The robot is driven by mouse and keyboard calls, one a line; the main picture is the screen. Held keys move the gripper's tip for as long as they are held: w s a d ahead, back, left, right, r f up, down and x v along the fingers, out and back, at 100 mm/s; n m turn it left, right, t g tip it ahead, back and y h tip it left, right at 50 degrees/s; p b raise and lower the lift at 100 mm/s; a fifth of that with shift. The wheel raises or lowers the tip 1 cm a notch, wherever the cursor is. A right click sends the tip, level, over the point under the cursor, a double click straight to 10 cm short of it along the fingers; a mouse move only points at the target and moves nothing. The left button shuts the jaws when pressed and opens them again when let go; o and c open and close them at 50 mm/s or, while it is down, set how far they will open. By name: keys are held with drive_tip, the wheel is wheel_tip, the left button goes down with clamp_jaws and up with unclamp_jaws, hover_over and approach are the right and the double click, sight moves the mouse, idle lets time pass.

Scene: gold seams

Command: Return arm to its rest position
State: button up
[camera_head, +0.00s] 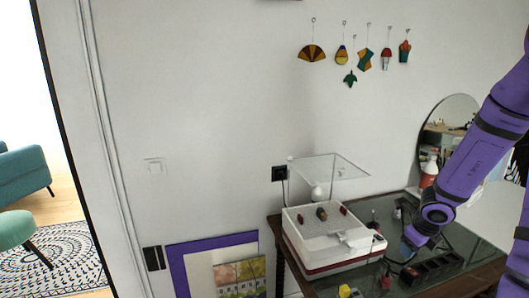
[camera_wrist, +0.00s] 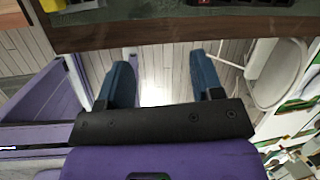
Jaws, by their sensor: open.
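My purple arm (camera_head: 472,158) reaches in from the right edge of the head view, bent down over the right part of the dark-topped table (camera_head: 372,211). My gripper (camera_head: 413,237) is at its lower end, small and partly hidden there. In the wrist view my gripper (camera_wrist: 163,80) shows two blue fingers standing wide apart with nothing between them. Pale floor boards show through the gap, and the table's brown edge (camera_wrist: 180,32) crosses beyond the fingertips.
A white and red machine (camera_head: 330,243) with a clear raised lid stands on the table's left. A black compartmented holder (camera_head: 432,268), small items and a red-labelled bottle (camera_head: 429,172) are near the arm. A round mirror (camera_head: 447,123) stands behind. Glass ornaments (camera_head: 365,60) hang on the wall.

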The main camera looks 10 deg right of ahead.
drive_tip(key=w+a+r+n+t+y, duration=0.2)
drive_tip(key=a+r+n+t+y, duration=0.15)
drive_tip(key=a+r+n, duration=1.6)
drive_tip(key=s+a+r+n, duration=0.5)
drive_tip(key=s+r+n, duration=0.1)
drive_tip(key=s+r, duration=0.15)
drive_tip(key=s+r+n+g+h, duration=0.1)
drive_tip(key=s+r+n, duration=0.3)
drive_tip(key=s, duration=0.9)
drive_tip(key=n+h, duration=0.1)
drive_tip(key=n, duration=0.2)
drive_tip(key=shift+n, duration=0.35)
drive_tip(key=shift+a+g, duration=0.1)
drive_tip(key=shift+g, duration=0.15)
